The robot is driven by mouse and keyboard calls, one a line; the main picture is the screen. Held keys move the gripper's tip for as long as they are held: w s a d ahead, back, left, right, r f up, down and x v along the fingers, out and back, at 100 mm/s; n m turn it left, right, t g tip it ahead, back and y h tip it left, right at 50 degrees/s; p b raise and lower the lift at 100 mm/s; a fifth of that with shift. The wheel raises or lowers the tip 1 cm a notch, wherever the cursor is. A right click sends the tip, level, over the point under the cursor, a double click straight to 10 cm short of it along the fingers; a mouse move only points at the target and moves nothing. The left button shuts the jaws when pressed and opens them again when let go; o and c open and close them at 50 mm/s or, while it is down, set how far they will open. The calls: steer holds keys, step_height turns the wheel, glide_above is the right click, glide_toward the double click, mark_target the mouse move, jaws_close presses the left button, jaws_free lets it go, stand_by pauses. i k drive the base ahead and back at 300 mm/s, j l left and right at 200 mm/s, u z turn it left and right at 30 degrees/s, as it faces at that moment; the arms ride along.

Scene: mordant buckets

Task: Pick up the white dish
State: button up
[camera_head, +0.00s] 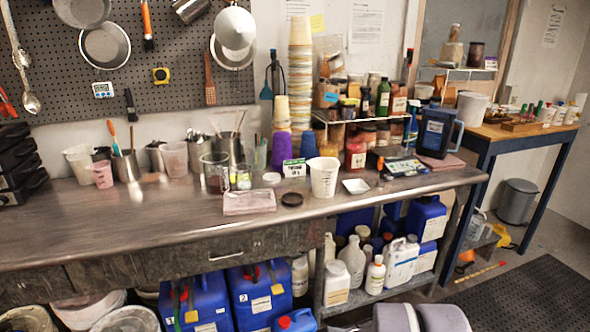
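The white dish (355,186) is a small, shallow, square dish. It lies upright on the metal workbench (130,215), near the front edge and right of the middle. It looks empty and nothing covers it. A white cup (323,178) stands just to its left, and a dark flat device (403,165) lies behind it to the right. My gripper is not visible in this view.
A blue jug (435,132) stands right of the device. Bottles and cup stacks crowd the back. The left front of the bench is clear.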

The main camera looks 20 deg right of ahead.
mark_target(355, 186)
steer(key=i+l, duration=0.1)
steer(key=l, duration=1.45)
steer(key=i+l, duration=0.15)
steer(key=l, duration=0.65)
